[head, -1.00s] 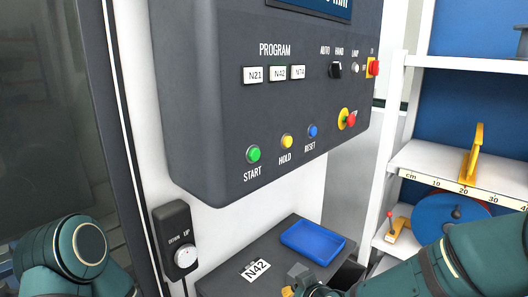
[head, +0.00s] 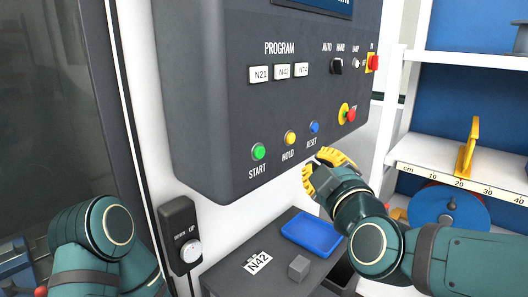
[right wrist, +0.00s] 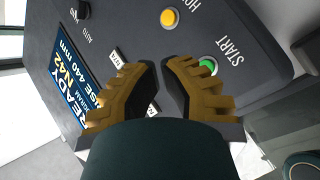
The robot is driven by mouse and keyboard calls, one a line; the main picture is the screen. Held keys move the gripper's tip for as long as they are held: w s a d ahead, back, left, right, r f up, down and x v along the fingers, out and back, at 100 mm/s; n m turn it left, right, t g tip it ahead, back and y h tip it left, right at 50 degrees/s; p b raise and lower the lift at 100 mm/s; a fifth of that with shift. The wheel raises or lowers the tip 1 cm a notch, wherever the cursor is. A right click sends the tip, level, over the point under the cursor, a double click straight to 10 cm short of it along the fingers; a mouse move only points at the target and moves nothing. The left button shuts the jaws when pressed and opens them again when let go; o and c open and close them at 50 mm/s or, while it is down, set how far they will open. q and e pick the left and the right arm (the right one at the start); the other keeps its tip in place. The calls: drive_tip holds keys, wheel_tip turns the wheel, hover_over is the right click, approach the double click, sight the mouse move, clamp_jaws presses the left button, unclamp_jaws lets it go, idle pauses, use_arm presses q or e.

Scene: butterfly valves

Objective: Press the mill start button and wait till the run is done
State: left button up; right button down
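The green START button (head: 258,151) is at the lower left of the dark control panel (head: 215,120); it also shows in the right wrist view (right wrist: 208,66), partly behind a finger. My right gripper (head: 313,160) is below and right of the RESET button, apart from START in the head view. Its yellow fingers stand a little apart with nothing between them in the right wrist view (right wrist: 160,66). The display (right wrist: 73,87) reads READY and N42. My left arm shows at the lower left, but its gripper is out of view.
Beside START are the yellow HOLD button (head: 290,137), the blue RESET button (head: 314,127) and a red stop button (head: 350,115). Below are a blue tray (head: 311,233), a grey cube (head: 298,268) and an N42 card (head: 258,262). A shelf (head: 440,165) stands at right.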

sight(259, 152)
idle(0.3)
drive_tip(key=w+a+p, duration=0.2)
drive_tip(key=w+a, duration=0.3)
drive_tip(key=a, duration=0.2)
idle(0.4)
drive_tip(key=shift+w+a+p, duration=0.15)
drive_tip(key=shift+p, duration=0.15)
idle(1.1)
drive_tip(key=shift+w+a, duration=0.2)
drive_tip(key=shift+a, duration=0.05)
